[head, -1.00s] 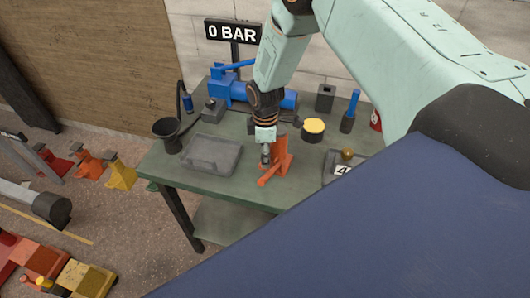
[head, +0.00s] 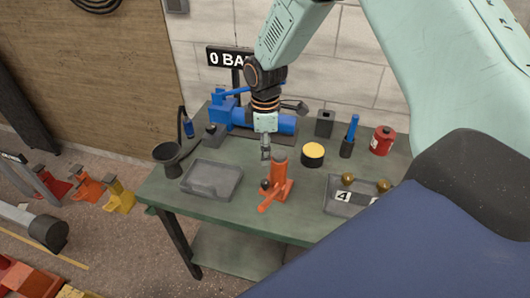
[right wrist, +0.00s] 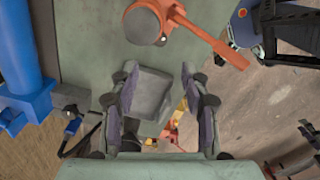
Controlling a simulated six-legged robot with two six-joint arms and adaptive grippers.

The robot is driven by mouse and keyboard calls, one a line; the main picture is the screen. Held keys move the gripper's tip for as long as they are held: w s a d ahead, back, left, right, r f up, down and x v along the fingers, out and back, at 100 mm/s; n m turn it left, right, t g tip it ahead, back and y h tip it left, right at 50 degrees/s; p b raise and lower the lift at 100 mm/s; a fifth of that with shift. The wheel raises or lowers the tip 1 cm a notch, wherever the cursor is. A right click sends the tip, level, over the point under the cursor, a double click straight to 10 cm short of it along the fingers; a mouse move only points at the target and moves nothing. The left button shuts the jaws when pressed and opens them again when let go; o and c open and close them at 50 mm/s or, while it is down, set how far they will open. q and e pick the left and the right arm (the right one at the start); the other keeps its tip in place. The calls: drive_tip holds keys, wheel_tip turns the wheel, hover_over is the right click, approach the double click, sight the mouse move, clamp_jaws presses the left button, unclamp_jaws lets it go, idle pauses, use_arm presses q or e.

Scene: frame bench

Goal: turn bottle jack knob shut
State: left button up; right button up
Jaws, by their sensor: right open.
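The orange bottle jack (head: 279,182) stands on the green bench, its orange lever socket pointing toward the front left. A small dark knob (head: 265,185) sits low on its left side. My right gripper (head: 266,153) points down just behind and above the jack, apart from it. In the right wrist view the gripper (right wrist: 160,85) is open with nothing between its fingers. The jack's grey round top (right wrist: 142,26) is beyond the fingertips there, at the upper middle. My left gripper does not show.
A grey tray (head: 238,181) lies left of the jack, with a black cup (head: 167,157) beyond. A yellow-topped tin (head: 313,154) stands close right. A blue pump (head: 265,121) is behind, under the "0 BAR" sign (head: 226,58). A numbered tray (head: 337,208) is at the right.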

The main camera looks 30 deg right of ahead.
sight(265, 181)
drive_tip(key=shift+c, duration=0.3)
drive_tip(key=shift+f, duration=0.2)
drive_tip(key=shift+c, duration=0.9)
wheel_tip(265, 181, down, 4)
drive_tip(key=n+b, duration=0.4)
drive_tip(key=b, duration=0.3)
drive_tip(key=shift+c, duration=0.3)
drive_tip(key=shift+f+n+b, duration=0.15)
drive_tip(key=shift+n+b, duration=0.2)
drive_tip(key=shift+n, duration=0.05)
wheel_tip(265, 181, down, 7)
drive_tip(key=shift+f, duration=0.1)
clamp_jaws()
